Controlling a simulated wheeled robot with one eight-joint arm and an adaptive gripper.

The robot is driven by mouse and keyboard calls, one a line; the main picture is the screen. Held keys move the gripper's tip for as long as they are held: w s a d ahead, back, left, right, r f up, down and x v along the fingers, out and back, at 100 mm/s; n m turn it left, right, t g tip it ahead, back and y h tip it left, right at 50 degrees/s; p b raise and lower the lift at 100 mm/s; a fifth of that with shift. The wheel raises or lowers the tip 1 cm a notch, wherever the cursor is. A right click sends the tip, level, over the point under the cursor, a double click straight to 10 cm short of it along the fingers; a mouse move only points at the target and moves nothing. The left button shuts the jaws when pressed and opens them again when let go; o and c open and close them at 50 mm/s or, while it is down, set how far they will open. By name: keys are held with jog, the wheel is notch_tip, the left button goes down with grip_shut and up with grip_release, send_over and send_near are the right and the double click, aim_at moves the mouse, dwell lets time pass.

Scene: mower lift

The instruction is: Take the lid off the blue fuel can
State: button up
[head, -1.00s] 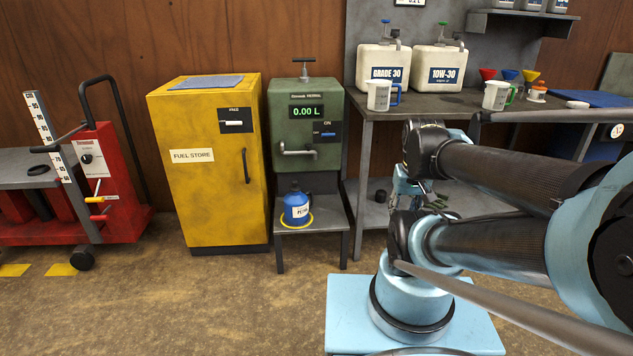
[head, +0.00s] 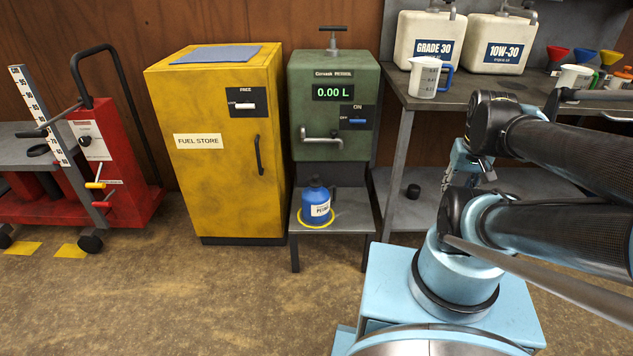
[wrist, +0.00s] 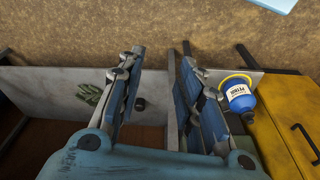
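The blue fuel can (head: 317,207) stands upright on the low grey stand under the green petrol dispenser, inside a yellow ring (head: 302,222). Its dark lid (head: 316,181) is on top. In the wrist view the can (wrist: 239,95) is at the right, beyond my right finger, with its dark top pointing down in the picture. My gripper (wrist: 162,62) is open, with nothing between its fingers, and is apart from the can. In the head view my arm is at the right and I cannot make out the fingers clearly.
The green dispenser (head: 334,110) overhangs the can, with a handle at its front. A yellow fuel store (head: 212,180) stands left of it. A workbench (head: 398,165) with a jug (head: 423,78) is to the right. The floor in front (head: 200,300) is clear.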

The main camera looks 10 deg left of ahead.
jog(key=o, duration=0.7)
jog(key=shift+s+a+r, duration=0.1)
jog(key=shift+s+r, duration=0.15)
jog(key=shift+c, duration=0.2)
jog(key=shift+o, duration=0.7)
jog(key=shift+a+r, duration=0.1)
jog(key=shift+r, duration=0.2)
jog(key=w+a+r+n+y, duration=0.1)
jog(key=w+a+r+n, duration=0.35)
jog(key=w, duration=0.45)
jog(key=n+g+y, duration=0.2)
jog(key=n, duration=1.2)
send_over(316, 175)
jog(key=d, duration=0.4)
notch_tip(316, 175, down, 14)
jog(key=shift+s+x, duration=0.1)
jog(key=shift+x, duration=4)
jog(key=shift+s+x, duration=0.15)
jog(key=shift+x, duration=3.95)
